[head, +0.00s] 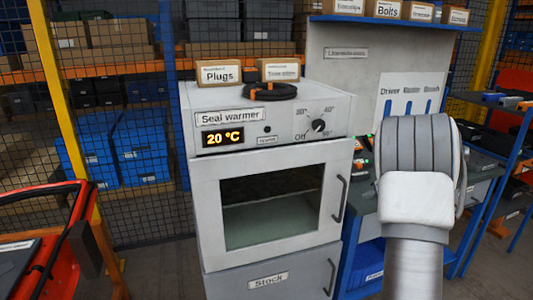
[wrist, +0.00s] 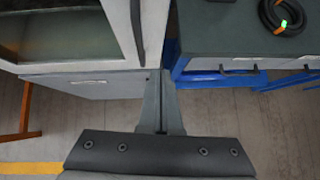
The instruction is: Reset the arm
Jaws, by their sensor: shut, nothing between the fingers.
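My gripper (wrist: 161,103) shows in the wrist view with its two fingers together and nothing between them. It points at the gap between the seal warmer (head: 272,195) and the blue-framed workbench to its right. In the head view my arm stands at the right, in front of the workbench, and the gripper is hidden. The seal warmer has a shut glass door with a dark handle, and its display reads 20 °C. Its door also shows at the upper left of the wrist view (wrist: 65,35).
The workbench (wrist: 215,35) has a dark top with a black coiled cable (wrist: 283,15). A Stock drawer (head: 270,278) lies below the warmer. A red cart (head: 45,240) stands at the left. Boxes marked Plugs (head: 219,72) and a black coil (head: 270,92) sit on the warmer.

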